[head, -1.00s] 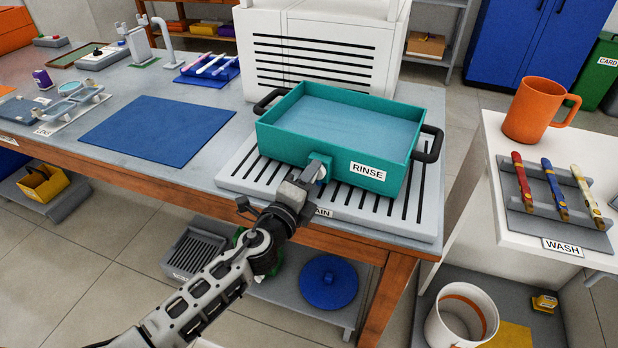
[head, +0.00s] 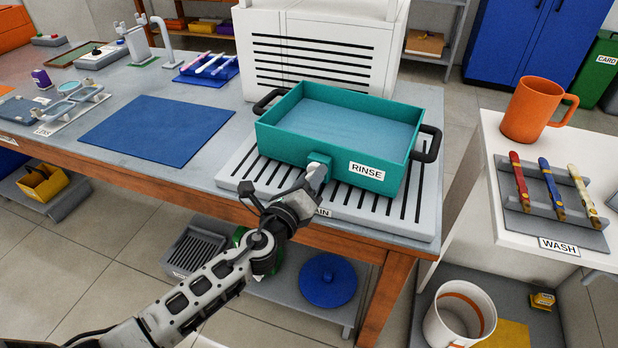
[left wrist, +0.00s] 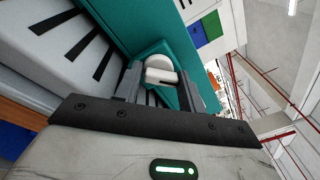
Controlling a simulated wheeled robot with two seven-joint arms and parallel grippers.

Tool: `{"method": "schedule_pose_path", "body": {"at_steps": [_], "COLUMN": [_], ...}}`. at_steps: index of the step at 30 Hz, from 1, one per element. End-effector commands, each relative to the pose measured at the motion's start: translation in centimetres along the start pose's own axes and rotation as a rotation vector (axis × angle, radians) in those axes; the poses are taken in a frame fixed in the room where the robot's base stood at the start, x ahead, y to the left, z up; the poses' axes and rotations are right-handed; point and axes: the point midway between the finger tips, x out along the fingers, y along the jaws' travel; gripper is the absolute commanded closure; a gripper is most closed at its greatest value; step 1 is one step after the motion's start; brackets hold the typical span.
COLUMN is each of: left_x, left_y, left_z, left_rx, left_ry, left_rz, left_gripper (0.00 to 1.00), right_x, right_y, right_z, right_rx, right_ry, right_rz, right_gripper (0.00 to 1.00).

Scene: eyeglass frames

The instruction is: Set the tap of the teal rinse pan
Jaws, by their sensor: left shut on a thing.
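The teal rinse pan (head: 335,150) with a "RINSE" label and black side handles stands on the slotted drain board (head: 235,175). It holds bluish water. Its tap (head: 319,168) sticks out of the front wall. My left gripper (head: 312,180) is at the tap, shut on its pale knob. In the left wrist view, the white tap knob (left wrist: 161,72) sits between the two fingers (left wrist: 162,85), in front of the teal block on the pan wall. The gripper hides part of the knob in the head view. My right gripper is not in view.
A blue mat (head: 158,130) lies on the table left of the drain board. A white slatted cabinet (head: 320,50) stands behind the pan. At right, a white shelf holds an orange mug (head: 528,110) and a brush rack (head: 560,205).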

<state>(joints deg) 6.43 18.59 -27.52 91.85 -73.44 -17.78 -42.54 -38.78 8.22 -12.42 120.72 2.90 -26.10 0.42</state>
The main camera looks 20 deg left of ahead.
Motion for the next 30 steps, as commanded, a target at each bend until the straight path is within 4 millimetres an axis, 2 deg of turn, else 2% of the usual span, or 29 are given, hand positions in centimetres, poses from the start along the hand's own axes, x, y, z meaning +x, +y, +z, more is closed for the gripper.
{"method": "schedule_pose_path", "body": {"at_steps": [1,12,13,15,25,30], "left_x": [0.2,0.1,0.1,0.1,-0.3,-2.6], "left_y": [-0.6,-0.6,-0.6,-0.5,-0.1,0.0], "left_z": [0.3,0.3,0.3,0.2,0.0,-0.1], "left_rx": [0.004,0.006,0.006,0.006,0.005,0.006], "left_ry": [-0.006,-0.004,-0.004,-0.003,0.000,0.003], "left_rz": [-0.012,-0.013,-0.013,-0.012,-0.004,-0.003], "left_gripper": [0.83,0.83,0.55,0.42,0.42,0.42], "right_x": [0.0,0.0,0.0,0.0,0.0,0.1], "right_y": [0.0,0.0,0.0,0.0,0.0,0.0], "right_z": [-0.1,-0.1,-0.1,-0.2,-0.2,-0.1], "right_rx": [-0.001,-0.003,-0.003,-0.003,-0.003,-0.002], "right_ry": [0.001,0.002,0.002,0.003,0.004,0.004], "right_rz": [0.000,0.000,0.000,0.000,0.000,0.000], "right_gripper": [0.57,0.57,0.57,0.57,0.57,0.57]}}
